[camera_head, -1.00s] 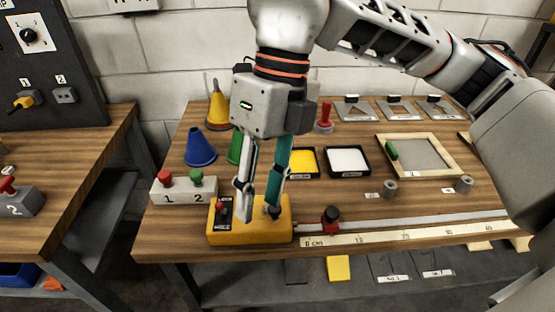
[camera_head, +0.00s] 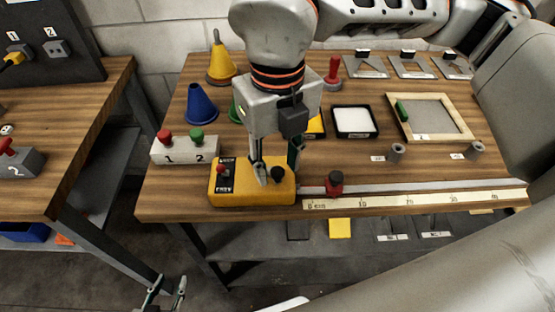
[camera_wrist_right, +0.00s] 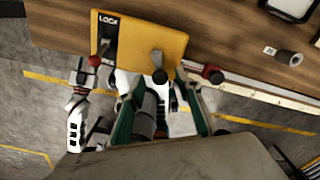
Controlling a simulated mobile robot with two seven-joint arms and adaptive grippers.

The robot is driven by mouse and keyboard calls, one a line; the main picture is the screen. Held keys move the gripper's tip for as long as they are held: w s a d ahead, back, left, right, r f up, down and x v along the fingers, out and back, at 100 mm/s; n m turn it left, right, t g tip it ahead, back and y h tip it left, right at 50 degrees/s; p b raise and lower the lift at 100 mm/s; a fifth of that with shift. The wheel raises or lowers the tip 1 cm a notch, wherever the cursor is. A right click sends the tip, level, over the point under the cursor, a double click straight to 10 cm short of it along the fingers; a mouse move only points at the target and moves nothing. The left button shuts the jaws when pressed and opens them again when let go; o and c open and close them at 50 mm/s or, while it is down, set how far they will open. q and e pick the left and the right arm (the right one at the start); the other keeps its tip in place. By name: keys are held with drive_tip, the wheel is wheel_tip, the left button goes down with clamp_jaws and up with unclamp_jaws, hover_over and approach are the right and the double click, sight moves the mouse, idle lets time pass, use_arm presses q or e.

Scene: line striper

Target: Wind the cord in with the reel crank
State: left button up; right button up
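The yellow reel box (camera_head: 232,191) sits at the table's front edge, with a "LOCK" label and a small red knob (camera_head: 221,168) on its left. The crank's black knob (camera_head: 278,174) stands on its right part; it also shows in the right wrist view (camera_wrist_right: 157,77). My right gripper (camera_head: 277,172) is open, pointing down, its fingers on either side of the black knob; contact is unclear. My left gripper (camera_head: 166,288) is open and empty, low in front of the table. A red and black slider (camera_head: 334,183) stands on the rail beside the box. I cannot make out the cord.
The rail and a ruler (camera_head: 420,200) run right along the front edge. A grey switch box (camera_head: 186,151) marked 1 and 2 stands left of the reel box. Cones (camera_head: 201,104), trays (camera_head: 354,121) and a framed screen (camera_head: 432,117) lie behind.

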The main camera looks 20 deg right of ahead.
clamp_jaws()
